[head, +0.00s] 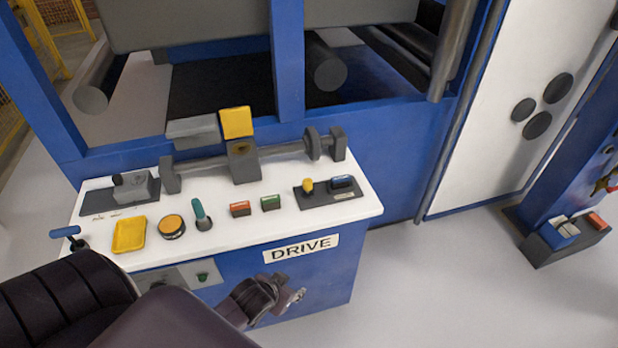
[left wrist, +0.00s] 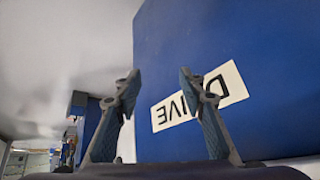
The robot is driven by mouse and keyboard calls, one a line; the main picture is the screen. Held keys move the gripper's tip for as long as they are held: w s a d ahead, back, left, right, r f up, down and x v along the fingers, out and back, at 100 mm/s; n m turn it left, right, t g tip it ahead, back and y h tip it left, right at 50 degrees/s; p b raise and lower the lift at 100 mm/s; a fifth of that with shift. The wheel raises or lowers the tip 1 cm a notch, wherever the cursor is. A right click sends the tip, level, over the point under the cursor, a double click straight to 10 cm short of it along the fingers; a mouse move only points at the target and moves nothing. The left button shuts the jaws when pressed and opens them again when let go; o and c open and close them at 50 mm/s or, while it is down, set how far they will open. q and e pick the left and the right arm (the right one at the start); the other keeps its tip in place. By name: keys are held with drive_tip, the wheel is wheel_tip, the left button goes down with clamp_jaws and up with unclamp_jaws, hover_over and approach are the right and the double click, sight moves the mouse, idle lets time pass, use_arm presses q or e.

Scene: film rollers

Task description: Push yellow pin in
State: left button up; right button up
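A small yellow-topped pin (head: 308,185) stands on a dark plate (head: 330,198) at the right of the white panel top (head: 360,205). A larger yellow square block (head: 237,122) sits above a dark grey block (head: 243,163) on the roller shaft; I cannot tell which yellow part is the task's pin. My left gripper (head: 297,296) is low in front of the console, below the DRIVE label (head: 301,248). In the left wrist view the left gripper (left wrist: 158,80) has its fingers apart, empty, facing the label (left wrist: 200,95). My right gripper is not in view.
The panel also has a yellow tray (head: 129,234), an orange round button (head: 172,226), a green lever (head: 201,215), and red (head: 240,208) and green (head: 271,202) buttons. A blue machine frame (head: 290,60) rises behind.

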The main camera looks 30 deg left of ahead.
use_arm(q)
drive_tip(key=w+r+t+p, duration=0.1)
drive_tip(key=w+r+t, duration=0.15)
drive_tip(key=r, duration=1.15)
drive_tip(key=n+t, duration=0.1)
drive_tip(key=t, duration=0.3)
approach(307, 183)
drive_tip(key=x, duration=0.3)
drive_tip(key=shift+s+d+f, duration=0.1)
drive_tip(key=shift+s+f, duration=0.05)
drive_tip(key=shift+f, duration=0.1)
drive_tip(key=shift+w+r, duration=0.2)
drive_tip(key=shift+w, duration=0.1)
drive_tip(key=x, duration=0.7)
drive_tip(key=shift+w+a+f, duration=0.1)
drive_tip(key=shift+w+a, duration=0.1)
drive_tip(key=shift+w, duration=0.05)
clamp_jaws()
